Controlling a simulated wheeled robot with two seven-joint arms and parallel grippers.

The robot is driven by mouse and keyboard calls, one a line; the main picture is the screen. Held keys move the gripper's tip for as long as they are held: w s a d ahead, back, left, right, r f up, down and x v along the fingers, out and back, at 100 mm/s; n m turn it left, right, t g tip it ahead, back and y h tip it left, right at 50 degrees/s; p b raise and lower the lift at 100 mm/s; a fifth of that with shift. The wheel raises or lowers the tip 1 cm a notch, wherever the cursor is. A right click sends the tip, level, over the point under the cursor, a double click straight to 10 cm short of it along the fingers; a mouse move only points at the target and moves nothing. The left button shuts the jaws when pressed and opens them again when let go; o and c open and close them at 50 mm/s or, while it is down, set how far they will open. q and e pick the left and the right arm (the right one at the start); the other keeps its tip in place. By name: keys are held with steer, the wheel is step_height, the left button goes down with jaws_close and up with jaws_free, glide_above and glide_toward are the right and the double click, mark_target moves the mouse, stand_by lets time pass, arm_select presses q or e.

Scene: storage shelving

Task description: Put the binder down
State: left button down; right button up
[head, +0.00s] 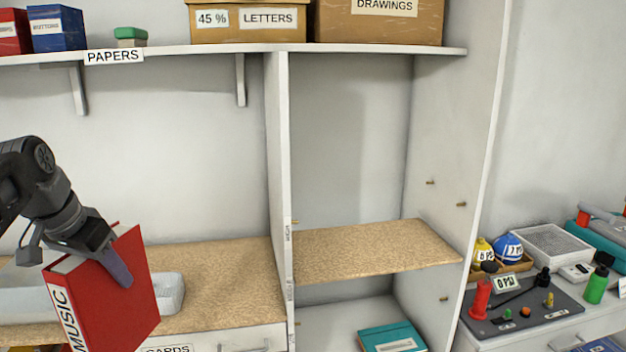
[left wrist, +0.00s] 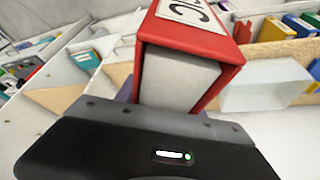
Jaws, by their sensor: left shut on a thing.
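A red binder (head: 125,288) with a white spine label reading MUSIC is held at the lower left of the head view, tilted a little. My left gripper (head: 118,268) is shut on its upper edge, with one finger showing on the red cover. In the left wrist view the binder (left wrist: 218,42) stands out from the gripper (left wrist: 180,108), with its red covers around the grey-white page block. The binder's lower end is cut off by the frame in the head view. My right gripper is not in view.
A cork-coloured shelf board (head: 370,252) in the right bay is bare. A teal binder (head: 392,338) lies on the level below. A white upright (head: 280,200) divides the bays. A clear tray (head: 168,291) is behind the red binder. Boxes (head: 248,20) line the top shelf.

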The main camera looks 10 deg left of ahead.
arm_select(q)
steer(key=w+d+f, duration=0.4)
steer(key=d+f, duration=0.6)
steer(key=f, duration=0.1)
steer(key=w+d+f+n, duration=0.1)
steer(key=w+d+f, duration=0.2)
steer(key=d+f, duration=0.8)
steer(key=shift+w+f+n+y, duration=0.3)
steer(key=shift+w+f, duration=0.05)
steer(key=shift+f, duration=0.1)
steer(key=shift+d, duration=0.1)
steer(key=s+f, duration=0.4)
steer(key=f, duration=0.1)
